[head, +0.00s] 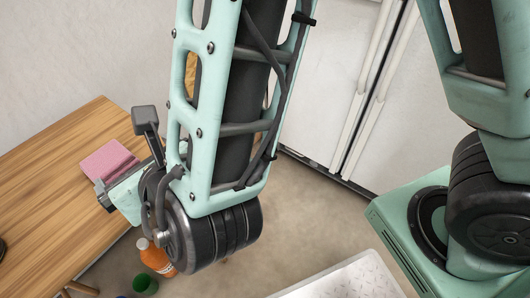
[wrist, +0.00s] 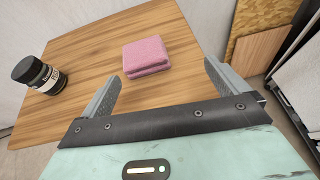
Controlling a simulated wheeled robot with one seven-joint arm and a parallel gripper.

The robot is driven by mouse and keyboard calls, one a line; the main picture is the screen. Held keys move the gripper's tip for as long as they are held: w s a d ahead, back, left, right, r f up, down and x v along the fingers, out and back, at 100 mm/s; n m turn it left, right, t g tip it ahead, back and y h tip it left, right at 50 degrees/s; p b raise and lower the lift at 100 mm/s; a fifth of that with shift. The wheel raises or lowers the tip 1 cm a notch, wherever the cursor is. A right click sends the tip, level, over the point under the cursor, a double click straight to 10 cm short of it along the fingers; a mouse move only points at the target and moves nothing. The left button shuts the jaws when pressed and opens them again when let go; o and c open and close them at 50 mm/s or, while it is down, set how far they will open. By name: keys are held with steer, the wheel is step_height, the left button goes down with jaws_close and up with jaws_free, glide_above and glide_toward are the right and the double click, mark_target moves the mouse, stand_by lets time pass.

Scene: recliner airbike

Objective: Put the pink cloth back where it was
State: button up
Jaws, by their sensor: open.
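The pink cloth (wrist: 146,55) is folded into a small square stack and lies flat on the wooden table (wrist: 82,60). In the head view the cloth (head: 109,161) lies near the table's right edge, just beyond my gripper. My gripper (wrist: 160,88) is open, with one finger on each side in the wrist view. The cloth is ahead of the fingertips and roughly centred between them, apart from both. Nothing is held. In the head view my own arm covers part of the scene near the gripper.
A dark jar (wrist: 38,74) with a label stands on the table at the left in the wrist view. An orange bottle (head: 155,256) and a green cup (head: 145,281) show below the gripper in the head view. White cabinet doors (head: 335,75) stand behind.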

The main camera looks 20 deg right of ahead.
steer(key=d+m+g+h, duration=0.4)
steer(key=d+m+h, duration=0.8)
steer(key=d, duration=0.9)
steer(key=s+d+m+g+y, duration=0.2)
steer(key=s+d+m+g, duration=0.3)
steer(key=m, duration=0.6)
steer(key=s+a+r+m+g+y, duration=0.1)
steer(key=s+a+m+y, duration=0.3)
steer(key=m, duration=0.6)
steer(key=shift+a+r+m+g+y, duration=0.2)
steer(key=shift+a+m+g+y, duration=0.25)
steer(key=shift+g, duration=0.45)
steer(key=shift+s+a+r, duration=0.1)
step_height(320, 180, up, 27)
steer(key=p, duration=2.7)
